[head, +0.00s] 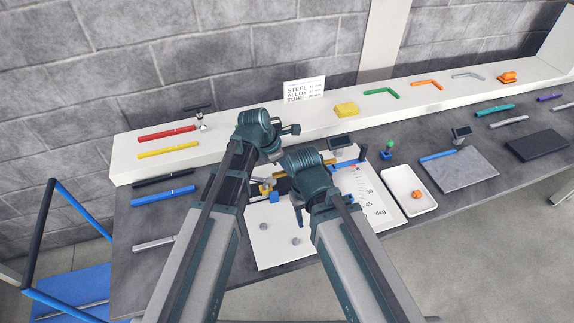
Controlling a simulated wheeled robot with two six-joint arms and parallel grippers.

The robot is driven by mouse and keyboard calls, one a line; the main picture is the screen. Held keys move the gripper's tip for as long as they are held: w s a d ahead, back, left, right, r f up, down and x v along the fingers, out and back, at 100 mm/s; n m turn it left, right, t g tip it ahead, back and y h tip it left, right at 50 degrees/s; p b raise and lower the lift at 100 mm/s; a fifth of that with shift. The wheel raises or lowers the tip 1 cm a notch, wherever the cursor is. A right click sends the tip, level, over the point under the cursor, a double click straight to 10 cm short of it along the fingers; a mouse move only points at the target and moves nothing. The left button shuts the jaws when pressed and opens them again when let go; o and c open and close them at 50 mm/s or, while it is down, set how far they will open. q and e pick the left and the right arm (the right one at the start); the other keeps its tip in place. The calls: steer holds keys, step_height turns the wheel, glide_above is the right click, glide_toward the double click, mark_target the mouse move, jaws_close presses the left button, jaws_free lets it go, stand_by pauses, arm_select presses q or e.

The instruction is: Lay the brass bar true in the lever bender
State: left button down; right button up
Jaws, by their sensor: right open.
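The lever bender stands on a white board (273,248) in the middle of the bench, with a blue part (347,164) at its right and a blue and yellow part at its left (266,190). A brass-coloured length (284,187), apparently the brass bar, shows between them, largely hidden by my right wrist. Whether it lies true cannot be told. My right gripper (298,208) is open over the bender, its fingertips partly hidden. My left gripper (291,129) is farther back, near the shelf's front edge; its jaws are too small to read.
Red (166,133) and yellow (168,149) bars lie on the raised white shelf at left. Black and blue (163,196) bars lie on the bench below. A white tray (428,208) with an orange piece and a grey plate (470,172) stand at right. Bent samples line the shelf.

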mark_target(291, 186)
arm_select(q)
steer(key=shift+f, duration=0.15)
arm_select(e)
steer(key=shift+f, duration=0.15)
arm_select(q)
steer(key=shift+f+b, duration=1.7)
steer(key=shift+b, duration=0.15)
arm_select(e)
steer(key=shift+f, duration=1.7)
arm_select(q)
steer(key=shift+f+b, duration=1.7)
arm_select(e)
steer(key=shift+f, duration=1.7)
arm_select(q)
steer(key=c, duration=0.8)
jaws_free()
arm_select(e)
steer(key=shift+r, duration=0.1)
arm_select(q)
steer(key=shift+o, duration=0.2)
steer(key=shift+r, duration=0.15)
arm_select(e)
steer(key=shift+r, duration=0.1)
